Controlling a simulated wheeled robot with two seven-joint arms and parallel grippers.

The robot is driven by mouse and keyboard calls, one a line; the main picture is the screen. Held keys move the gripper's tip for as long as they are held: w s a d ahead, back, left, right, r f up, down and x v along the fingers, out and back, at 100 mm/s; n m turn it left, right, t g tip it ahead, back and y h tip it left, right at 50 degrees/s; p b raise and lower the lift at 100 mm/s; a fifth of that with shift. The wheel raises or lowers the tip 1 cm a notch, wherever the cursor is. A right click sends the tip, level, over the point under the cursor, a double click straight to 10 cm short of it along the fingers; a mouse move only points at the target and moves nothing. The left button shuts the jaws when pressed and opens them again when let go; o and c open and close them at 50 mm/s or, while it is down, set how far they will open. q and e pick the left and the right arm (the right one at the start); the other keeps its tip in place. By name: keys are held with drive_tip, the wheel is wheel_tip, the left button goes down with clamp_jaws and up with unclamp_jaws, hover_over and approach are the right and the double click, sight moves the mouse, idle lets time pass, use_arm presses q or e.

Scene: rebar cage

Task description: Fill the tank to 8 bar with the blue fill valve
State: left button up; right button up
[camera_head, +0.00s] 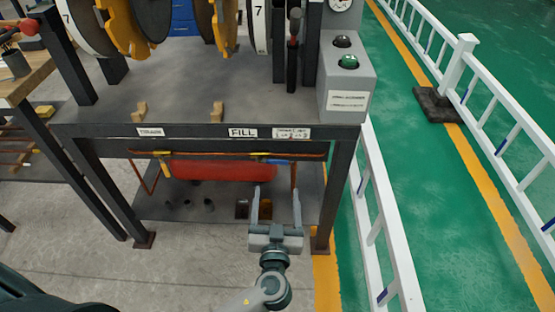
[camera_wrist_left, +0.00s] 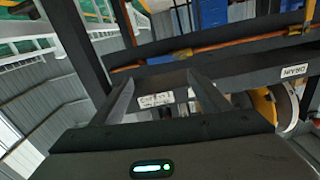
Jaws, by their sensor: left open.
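The blue fill valve handle (camera_head: 270,161) sits on a copper pipe under the front edge of the bench, just below the FILL label (camera_head: 243,132). The red tank (camera_head: 215,171) lies under the bench behind the pipe. My left gripper (camera_head: 276,191) is open and empty, with its fingers pointing toward the bench, below and apart from the blue handle in the picture. In the left wrist view a blue part (camera_wrist_left: 182,54) on the orange pipe shows beyond the open fingers. My right gripper is not in view. A gauge (camera_head: 341,3) at the top is cut off.
A yellow handle (camera_head: 163,153) sits on the pipe's left part. A DRAIN label (camera_wrist_left: 294,71) shows in the left wrist view. The bench's right front leg (camera_head: 331,195) stands right of my gripper. A white railing (camera_head: 385,220) runs further right. Floor in front is clear.

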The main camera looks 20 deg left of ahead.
sight(277, 162)
use_arm(q)
drive_tip(key=p+x, duration=0.1)
drive_tip(key=x, duration=1.2)
drive_tip(key=shift+w+a+f, duration=0.1)
drive_tip(key=shift+w+a, duration=0.05)
drive_tip(key=shift+w, duration=0.15)
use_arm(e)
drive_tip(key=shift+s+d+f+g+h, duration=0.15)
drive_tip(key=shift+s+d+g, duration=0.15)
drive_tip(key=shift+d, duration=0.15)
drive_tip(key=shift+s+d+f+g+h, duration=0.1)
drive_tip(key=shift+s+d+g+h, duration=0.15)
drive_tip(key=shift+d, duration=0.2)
use_arm(q)
drive_tip(key=shift+c, duration=0.7)
